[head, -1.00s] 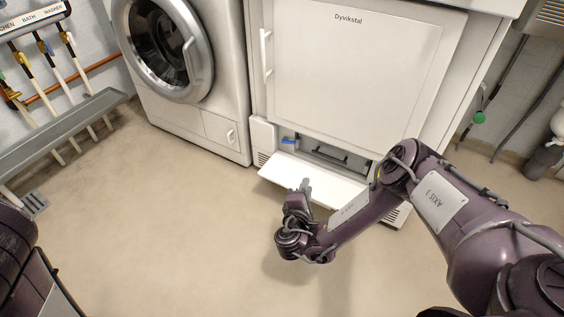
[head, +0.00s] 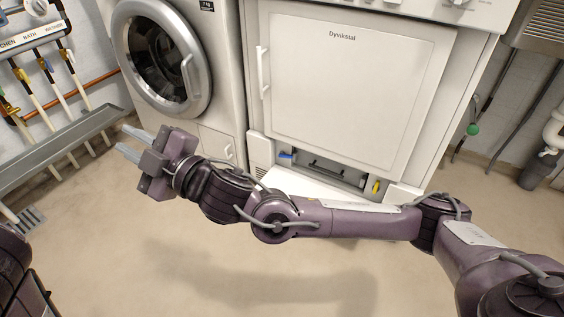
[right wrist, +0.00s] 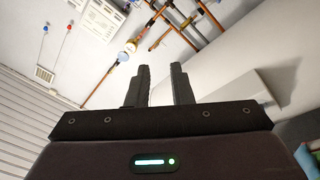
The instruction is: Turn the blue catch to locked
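The blue catch (head: 286,155) is small and sits at the left end of the low opening under the white Dyvikstal machine (head: 350,80). A yellow catch (head: 375,187) sits at the right end of that opening. My right gripper (head: 127,142) is well left of the blue catch, in front of the washer, with its fingers pointing left. Its fingers are apart and empty, as the right wrist view (right wrist: 160,68) also shows. Whether the blue catch is locked is too small to tell. My left gripper is out of view.
A white flap (head: 300,185) hangs open below the opening, partly hidden by my right arm. The washer (head: 165,60) with a round door stands to the left. Pipes and a grey trough (head: 60,140) line the left wall. The floor in front is clear.

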